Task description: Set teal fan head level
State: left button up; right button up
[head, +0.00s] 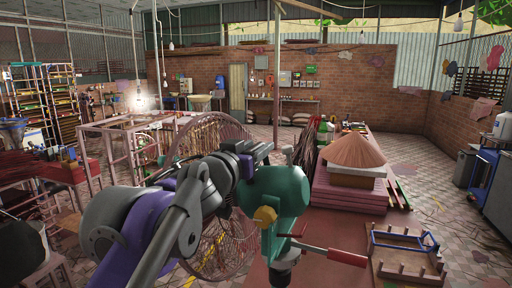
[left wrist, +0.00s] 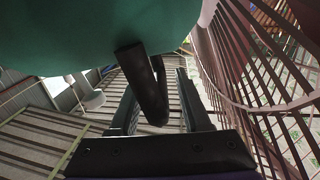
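The teal fan head (head: 283,190) sits at the centre of the head view, with its round wire cage (head: 226,135) behind and to its left. Its exact tilt is hard to judge. A yellow knob (head: 265,215) is on its side. My left gripper (head: 252,156) is up against the head's upper left side, partly hidden by my arm. In the left wrist view the teal housing (left wrist: 60,38) fills the top. A dark rod (left wrist: 140,82) projects from it between my open left fingers (left wrist: 158,105), with gaps at both sides. My right gripper is not in view.
A red-handled lever (head: 335,256) projects right below the head. A blue and wooden frame (head: 405,250) lies at lower right. The cage bars (left wrist: 265,85) are close beside my left gripper.

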pick_arm(q)
grip_shut()
dwell(1.2)
